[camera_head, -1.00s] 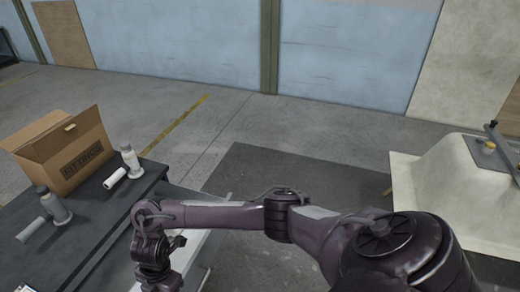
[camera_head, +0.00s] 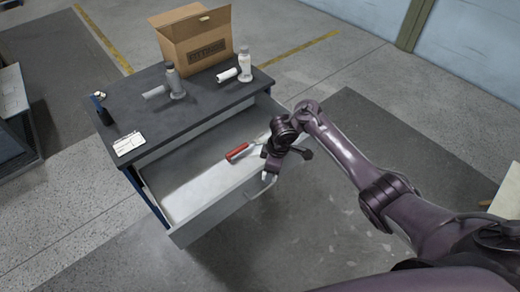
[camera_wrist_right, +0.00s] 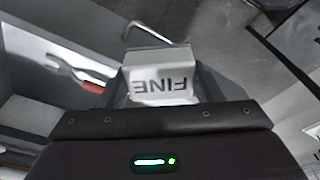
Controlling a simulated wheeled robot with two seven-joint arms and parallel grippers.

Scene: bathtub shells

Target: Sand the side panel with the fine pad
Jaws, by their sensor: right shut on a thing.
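My right gripper (camera_head: 268,177) is over the front part of an open drawer (camera_head: 185,200) in the head view. In the right wrist view it is shut on the fine pad (camera_wrist_right: 162,84), a pale grey block with "FINE" printed on it, upside down in the picture. The pad is hard to make out in the head view. Whether the pad is clear of the drawer floor I cannot tell. A cream edge (camera_head: 507,195) shows at the far right of the head view. It may be part of the bathtub shell. The side panel is not clearly in view. My left gripper is not in view.
A red-handled tool (camera_head: 238,152) lies in the drawer. The dark workbench (camera_head: 130,105) carries a cardboard box (camera_head: 195,42), two bottles with pale rolls beside them, a white card (camera_head: 129,144) and a small black holder (camera_head: 103,113). Open floor lies right of the drawer.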

